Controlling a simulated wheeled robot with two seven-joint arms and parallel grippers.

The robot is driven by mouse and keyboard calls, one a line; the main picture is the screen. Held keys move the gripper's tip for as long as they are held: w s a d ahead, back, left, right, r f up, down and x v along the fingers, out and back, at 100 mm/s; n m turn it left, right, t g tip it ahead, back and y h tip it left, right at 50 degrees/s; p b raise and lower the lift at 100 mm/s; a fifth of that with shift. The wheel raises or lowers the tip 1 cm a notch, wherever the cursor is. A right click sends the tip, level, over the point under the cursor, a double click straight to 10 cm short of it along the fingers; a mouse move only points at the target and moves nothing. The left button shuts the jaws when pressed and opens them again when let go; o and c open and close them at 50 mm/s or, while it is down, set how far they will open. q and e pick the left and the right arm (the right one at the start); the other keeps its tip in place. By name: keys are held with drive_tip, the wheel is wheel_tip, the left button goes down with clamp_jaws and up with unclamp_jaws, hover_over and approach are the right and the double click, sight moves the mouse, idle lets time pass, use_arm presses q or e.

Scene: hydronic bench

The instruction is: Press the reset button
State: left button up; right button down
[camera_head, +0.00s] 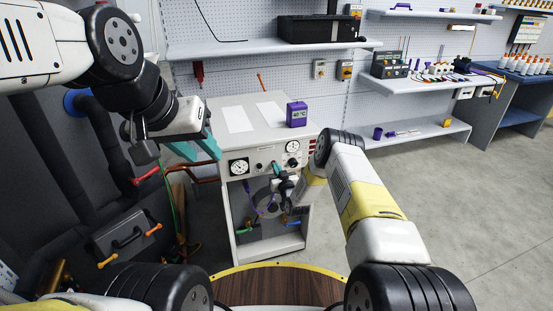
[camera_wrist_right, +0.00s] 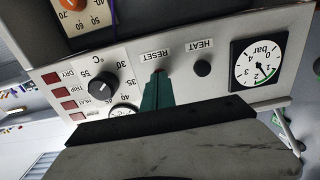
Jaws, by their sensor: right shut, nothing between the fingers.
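The grey bench's front panel (camera_head: 265,161) carries gauges and controls. In the head view the right gripper (camera_head: 277,169) is at the panel. My left gripper (camera_head: 199,150) is open and empty, left of the bench.
A purple 40 °C display (camera_head: 297,114) stands on the bench top. Copper pipe (camera_head: 201,179) runs near the left gripper.

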drive_tip(key=shift+s, duration=0.15)
drive_tip(key=v, duration=0.5)
drive_tip(key=shift+d, duration=0.1)
idle(0.5)
